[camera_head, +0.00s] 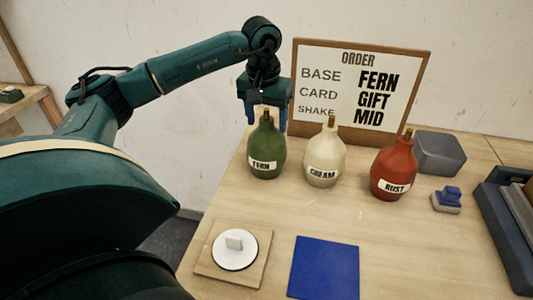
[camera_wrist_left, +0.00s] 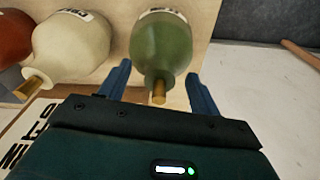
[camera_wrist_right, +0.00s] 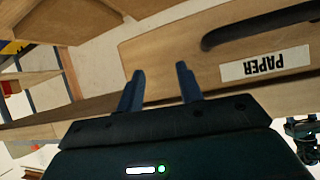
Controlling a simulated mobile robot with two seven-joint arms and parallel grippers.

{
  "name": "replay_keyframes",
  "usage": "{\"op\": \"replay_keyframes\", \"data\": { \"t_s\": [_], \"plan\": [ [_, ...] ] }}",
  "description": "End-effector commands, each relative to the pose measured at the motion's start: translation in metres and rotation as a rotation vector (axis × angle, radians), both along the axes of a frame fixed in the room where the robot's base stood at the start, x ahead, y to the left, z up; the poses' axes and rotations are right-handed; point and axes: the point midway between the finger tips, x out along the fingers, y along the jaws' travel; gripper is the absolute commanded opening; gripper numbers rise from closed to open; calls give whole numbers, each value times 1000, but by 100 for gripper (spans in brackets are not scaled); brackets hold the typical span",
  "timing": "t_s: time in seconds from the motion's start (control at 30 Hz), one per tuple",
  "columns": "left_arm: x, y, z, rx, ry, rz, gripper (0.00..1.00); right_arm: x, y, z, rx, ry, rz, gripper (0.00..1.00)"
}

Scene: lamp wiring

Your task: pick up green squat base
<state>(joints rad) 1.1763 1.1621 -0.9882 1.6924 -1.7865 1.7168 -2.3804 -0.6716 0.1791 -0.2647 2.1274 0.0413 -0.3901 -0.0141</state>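The green squat base (camera_head: 265,150) is a bottle-shaped lamp base with a "FERN" label and a brass neck. It stands upright at the table's left, and shows in the left wrist view (camera_wrist_left: 161,45). My left gripper (camera_head: 265,122) is behind and above it in the head view. In the left wrist view its open fingers (camera_wrist_left: 158,85) are spread either side of the green base's neck end; contact cannot be told. My right gripper (camera_wrist_right: 160,85) is open and empty, facing a wooden panel labelled "PAPER" (camera_wrist_right: 265,64), away from the bases.
A cream base (camera_head: 325,155) and a rust base (camera_head: 394,170) stand to the right. The order board (camera_head: 360,85) reads base fern, card gift, shake mid. In front lie a wooden plate with a white disc (camera_head: 235,249) and a blue mat (camera_head: 325,268). A grey box (camera_head: 438,152) is at right.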

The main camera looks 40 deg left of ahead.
Motion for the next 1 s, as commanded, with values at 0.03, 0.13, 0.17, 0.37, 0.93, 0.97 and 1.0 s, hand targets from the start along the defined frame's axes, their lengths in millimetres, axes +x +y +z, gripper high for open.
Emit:
{"op": "replay_keyframes", "data": {
  "t_s": [0.03, 0.13, 0.17, 0.37, 0.93, 0.97, 1.0],
  "plan": [
    [0, 0, 0, 0, 0, 0, 59, 0, 0, 0, 0, 0, 1, 36],
    [0, 0, 0, 0, 0, 0, 51, 0, 1, 0, 1, 0, 2, 36],
    [0, 0, 0, 0, 0, 0, 48, 0, 1, 0, 1, 1, 2, 36],
    [0, 0, 1, -1, 0, 0, 32, -1, 1, 0, 1, 1, 3, 36],
    [-1, 0, -2, -1, 6, -1, 0, -1, 0, -1, -5, 1, 7, 36],
    [-1, 0, -2, 0, 6, -1, 0, -1, 0, -1, -5, 1, 7, 36],
    [-1, -1, -2, 0, 7, -1, 0, -1, 0, -1, -5, 1, 7, 36]
  ]
}}
